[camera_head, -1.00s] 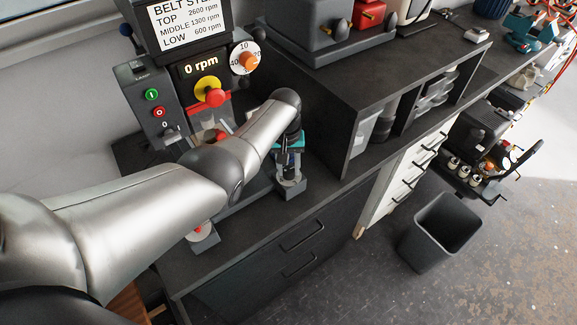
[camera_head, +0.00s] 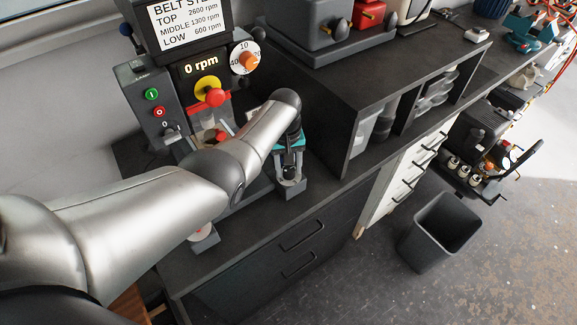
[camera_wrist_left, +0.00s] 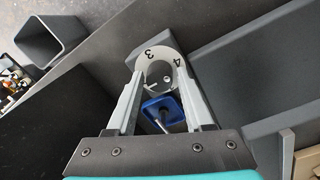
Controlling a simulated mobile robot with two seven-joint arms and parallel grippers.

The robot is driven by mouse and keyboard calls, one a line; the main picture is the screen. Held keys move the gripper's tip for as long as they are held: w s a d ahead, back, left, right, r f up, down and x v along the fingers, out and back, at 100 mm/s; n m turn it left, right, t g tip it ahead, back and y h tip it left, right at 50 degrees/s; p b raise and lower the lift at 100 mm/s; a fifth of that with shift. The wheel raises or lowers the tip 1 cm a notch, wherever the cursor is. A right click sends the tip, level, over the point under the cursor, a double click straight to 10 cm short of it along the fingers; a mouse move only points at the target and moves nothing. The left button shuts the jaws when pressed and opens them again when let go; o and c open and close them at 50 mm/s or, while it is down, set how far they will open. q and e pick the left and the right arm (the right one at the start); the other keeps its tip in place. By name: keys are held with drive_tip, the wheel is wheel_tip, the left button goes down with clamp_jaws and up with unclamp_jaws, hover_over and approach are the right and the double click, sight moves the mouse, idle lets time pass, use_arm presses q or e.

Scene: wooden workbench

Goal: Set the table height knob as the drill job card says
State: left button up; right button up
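My left gripper (camera_head: 290,165) is over a dark grey block (camera_head: 290,190) at the bench's front edge, with its fingers mostly hidden in the head view. In the left wrist view, the gripper (camera_wrist_left: 161,70) has its two fingers apart. A white dial ring (camera_wrist_left: 152,57) marked 3 and 4 lies at the fingertips, and a blue knob (camera_wrist_left: 154,104) with a metal pin is between the fingers. Narrow gaps seem to show beside the knob, but contact is unclear. The drill machine (camera_head: 150,105) reads 0 rpm. I cannot make out a job card. My right gripper is not in view.
The machine has a belt step chart (camera_head: 188,24), a red knob on yellow (camera_head: 213,97) and an orange knob (camera_head: 249,61) on a white dial. A second white dial (camera_head: 203,233) is under my arm. A shelf unit (camera_head: 372,92) stands right; a bin (camera_head: 440,232) is on the floor.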

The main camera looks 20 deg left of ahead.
use_arm(q)
drive_tip(key=shift+o, duration=1.3)
drive_tip(key=shift+r, duration=0.15)
drive_tip(key=shift+r+b, duration=0.3)
drive_tip(key=shift+r, duration=0.85)
wheel_tip(320, 180, up, 13)
drive_tip(key=shift+s+a+f, duration=0.15)
drive_tip(key=shift+a, duration=0.15)
drive_tip(key=shift+f, duration=0.1)
